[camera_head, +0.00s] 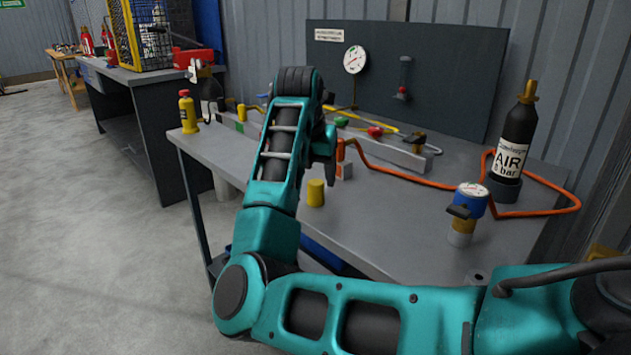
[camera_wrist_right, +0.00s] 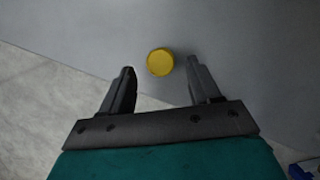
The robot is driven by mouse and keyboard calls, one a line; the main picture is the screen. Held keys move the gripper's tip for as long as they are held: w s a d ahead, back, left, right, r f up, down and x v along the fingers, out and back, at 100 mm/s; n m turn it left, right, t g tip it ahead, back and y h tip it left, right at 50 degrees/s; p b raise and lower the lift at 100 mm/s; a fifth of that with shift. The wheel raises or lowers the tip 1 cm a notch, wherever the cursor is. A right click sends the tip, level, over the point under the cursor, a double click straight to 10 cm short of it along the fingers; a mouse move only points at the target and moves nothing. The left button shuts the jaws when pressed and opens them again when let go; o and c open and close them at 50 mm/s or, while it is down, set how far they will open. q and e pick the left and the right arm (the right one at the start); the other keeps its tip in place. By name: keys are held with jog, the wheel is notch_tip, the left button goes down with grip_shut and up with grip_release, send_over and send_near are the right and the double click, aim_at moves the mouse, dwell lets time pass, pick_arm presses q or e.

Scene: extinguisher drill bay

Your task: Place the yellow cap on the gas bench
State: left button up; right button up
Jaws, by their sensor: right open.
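The yellow cap (camera_head: 316,192), a short cylinder, stands on the gas bench (camera_head: 375,225) near its front edge. In the right wrist view the cap (camera_wrist_right: 160,62) shows as a round yellow top. My right gripper (camera_wrist_right: 161,72) is open and empty, with the cap showing between and just beyond its fingertips, apart from both fingers. In the head view my right gripper (camera_head: 329,163) hangs above and beside the cap, and its fingers are mostly hidden by my arm. My left gripper is in neither view.
A black AIR cylinder (camera_head: 513,145) with an orange hose stands at the bench's right. A blue-topped gauge piece (camera_head: 467,200) stands near the front. A grey rail (camera_head: 400,155) with fittings lies behind. A yellow bottle (camera_head: 188,112) stands at the left corner.

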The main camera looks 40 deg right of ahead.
jog(key=p+v, duration=0.1)
jog(key=v, duration=0.6)
jog(key=shift+r, duration=0.3)
